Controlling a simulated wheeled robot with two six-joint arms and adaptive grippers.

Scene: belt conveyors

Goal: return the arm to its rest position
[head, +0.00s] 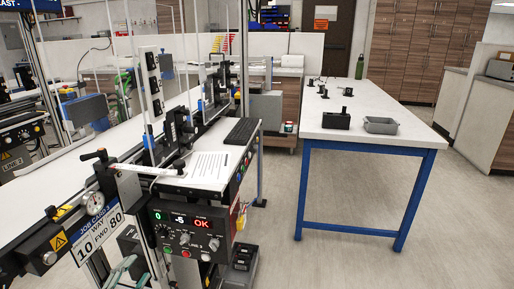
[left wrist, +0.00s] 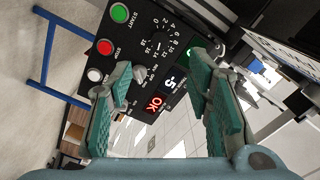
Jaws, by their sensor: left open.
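My left gripper (left wrist: 165,108) shows in the left wrist view, with two teal-padded fingers spread apart and nothing between them. It faces the black control panel (left wrist: 165,50), which appears turned on its side with green, red and white buttons, a dial and a red OK display. The same control panel (head: 190,232) is on the front of the conveyor station in the head view, at lower centre-left. My right gripper is in neither view.
The white conveyor belt (head: 60,165) runs along the left, with posts and a gauge (head: 94,204) at its near end. A blue-legged table (head: 370,137) holds a grey tray (head: 380,125). The floor between is open.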

